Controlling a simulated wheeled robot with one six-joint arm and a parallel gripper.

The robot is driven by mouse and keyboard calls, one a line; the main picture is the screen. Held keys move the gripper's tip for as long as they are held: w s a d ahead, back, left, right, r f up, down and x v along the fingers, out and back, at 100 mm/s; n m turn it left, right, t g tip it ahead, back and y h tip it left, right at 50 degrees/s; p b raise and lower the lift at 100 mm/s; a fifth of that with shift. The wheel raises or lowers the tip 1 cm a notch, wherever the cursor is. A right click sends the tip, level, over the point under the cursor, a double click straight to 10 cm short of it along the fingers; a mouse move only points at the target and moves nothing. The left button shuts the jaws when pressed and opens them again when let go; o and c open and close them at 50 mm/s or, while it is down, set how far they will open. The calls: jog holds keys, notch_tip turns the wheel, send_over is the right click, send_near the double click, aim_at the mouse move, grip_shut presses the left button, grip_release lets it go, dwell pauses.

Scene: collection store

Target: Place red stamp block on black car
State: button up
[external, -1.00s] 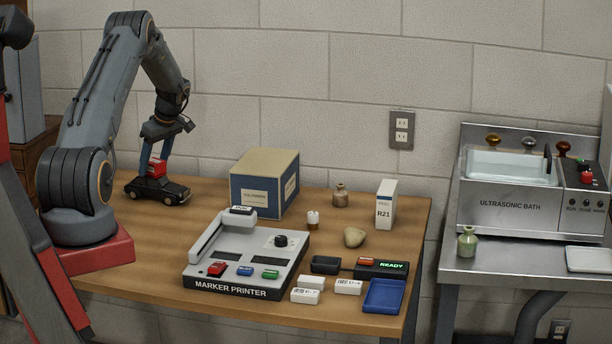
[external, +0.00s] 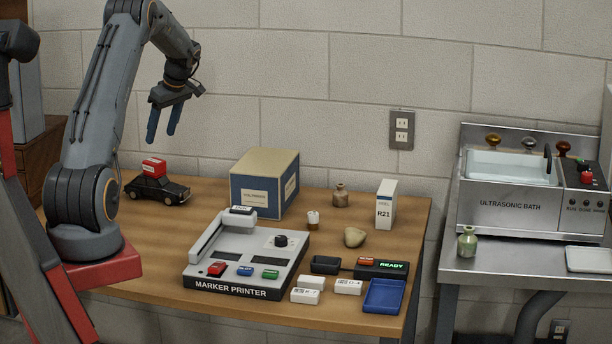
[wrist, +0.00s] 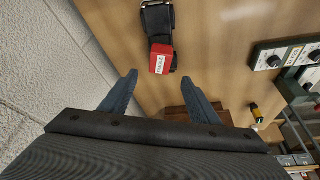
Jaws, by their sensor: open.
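The black car (external: 158,190) stands on the wooden table at the back left, near the wall. The red stamp block (external: 153,168) with a white label rests on the car's roof. In the wrist view the red block (wrist: 161,59) lies on top of the black car (wrist: 157,20), beyond my fingertips. My gripper (external: 163,139) is open and empty. It hangs above and slightly right of the block, apart from it. Its two blue fingers also show in the wrist view (wrist: 161,80), with nothing between them.
A blue and tan box (external: 265,185) stands right of the car. The marker printer (external: 246,259) sits in front of it. Several small items, a blue tray (external: 384,296) and a white R21 box (external: 386,204) are farther right. The table around the car is largely clear.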

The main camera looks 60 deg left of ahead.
jog(key=shift+w+d+r, duration=0.1)
jog(key=shift+d+r, duration=0.1)
jog(key=shift+r, duration=0.25)
jog(key=w+d+f+m+t+h, duration=0.1)
jog(key=w+d+m, duration=0.25)
jog(key=d, duration=0.85)
jog(key=w+d+m, duration=0.2)
jog(key=d+m, duration=0.2)
jog(key=d, duration=0.8)
jog(key=w+d+f+m+t+h, duration=0.1)
jog(key=w+d+m, duration=0.25)
jog(key=d, duration=0.85)
jog(key=s+d+f+m, duration=0.1)
jog(key=s+d+m, duration=0.2)
jog(key=s+d, duration=0.3)
jog(key=s+d+f+m+h, duration=0.1)
jog(key=s+d+m, duration=0.3)
jog(key=d, duration=0.8)
jog(key=s+d+f+m+h, duration=0.1)
jog(key=s+d+m, duration=0.3)
jog(key=s+d, duration=0.3)
jog(key=d, duration=0.2)
jog(key=shift+s+d+f, duration=0.25)
jog(key=shift+s+d, duration=0.05)
jog(key=shift+s, duration=0.05)
